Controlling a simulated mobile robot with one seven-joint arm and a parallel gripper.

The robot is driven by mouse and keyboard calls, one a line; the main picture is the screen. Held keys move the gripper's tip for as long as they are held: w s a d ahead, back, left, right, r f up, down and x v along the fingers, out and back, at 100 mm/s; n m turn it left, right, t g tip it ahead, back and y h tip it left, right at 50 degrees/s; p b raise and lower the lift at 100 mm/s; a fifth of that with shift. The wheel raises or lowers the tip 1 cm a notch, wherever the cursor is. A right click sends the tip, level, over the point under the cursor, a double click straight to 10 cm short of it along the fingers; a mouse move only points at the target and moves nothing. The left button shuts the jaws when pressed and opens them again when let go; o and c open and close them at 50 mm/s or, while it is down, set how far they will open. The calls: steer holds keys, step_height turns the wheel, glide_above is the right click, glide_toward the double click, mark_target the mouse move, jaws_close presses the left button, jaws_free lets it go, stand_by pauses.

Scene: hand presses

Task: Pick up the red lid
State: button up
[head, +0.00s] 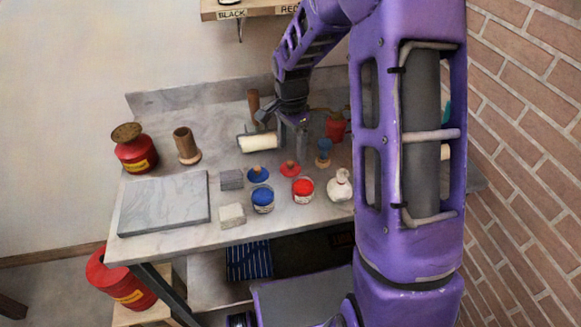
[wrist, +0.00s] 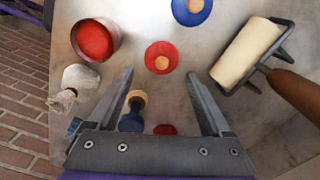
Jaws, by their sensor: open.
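The red lid (head: 289,168) is a small disc with a pale knob, lying on the table behind the open jar of red ink (head: 302,188). In the wrist view the red lid (wrist: 153,50) lies flat, just beyond my fingertips and between their lines. My gripper (head: 291,143) is open and empty above the table, near the roller. In the wrist view my gripper (wrist: 160,75) has its two fingers spread wide, and neither appears to touch the lid.
A blue lid (head: 257,175) and a blue ink jar (head: 262,200) are to the left. The roller (head: 258,143) lies close to my gripper. A grey slab (head: 165,205) fills the left.

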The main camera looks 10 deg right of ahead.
mark_target(291, 163)
steer(key=shift+w+a+f, duration=0.1)
steer(key=shift+w+f, duration=0.05)
steer(key=shift+f, duration=2.6)
jaws_close()
